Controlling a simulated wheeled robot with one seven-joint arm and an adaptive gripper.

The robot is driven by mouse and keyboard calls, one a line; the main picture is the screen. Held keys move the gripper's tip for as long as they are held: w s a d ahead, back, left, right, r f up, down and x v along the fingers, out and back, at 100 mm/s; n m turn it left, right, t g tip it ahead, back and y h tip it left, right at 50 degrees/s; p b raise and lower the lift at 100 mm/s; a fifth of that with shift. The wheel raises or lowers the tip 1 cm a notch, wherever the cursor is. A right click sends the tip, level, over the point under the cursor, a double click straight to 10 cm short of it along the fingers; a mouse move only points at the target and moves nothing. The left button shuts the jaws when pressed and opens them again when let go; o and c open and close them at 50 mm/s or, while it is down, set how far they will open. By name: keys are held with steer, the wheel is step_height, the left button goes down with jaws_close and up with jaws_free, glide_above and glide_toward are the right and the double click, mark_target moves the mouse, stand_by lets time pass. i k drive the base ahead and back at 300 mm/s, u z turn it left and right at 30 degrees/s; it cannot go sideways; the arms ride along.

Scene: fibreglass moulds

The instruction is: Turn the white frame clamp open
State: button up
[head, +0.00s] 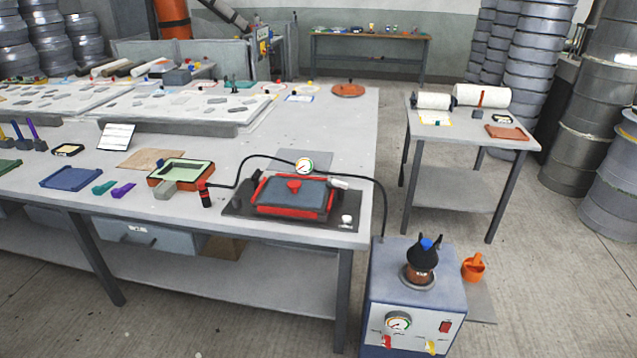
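The white frame clamp (339,183) is a small white piece at the right rear corner of the red frame (290,213) on the table. It points out to the right, roughly level; I cannot tell its exact turn. The red frame surrounds a dark blue-grey panel (280,192) with a red knob (294,185) on it. It lies on a dark plate (240,208). A second white knob (346,219) stands at the plate's right front corner. My gripper is not in view.
A black hose (384,205) with a round gauge (304,165) arches behind the frame and drops over the table's right edge to a blue-grey pump cabinet (378,272). A green-and-orange mould (180,172) and a red-black bottle (206,195) lie left. Floor shows between the tables.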

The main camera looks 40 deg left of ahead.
mark_target(340, 186)
steer(key=u, duration=1.8)
steer(key=i, duration=0.4)
steer(key=z, duration=0.15)
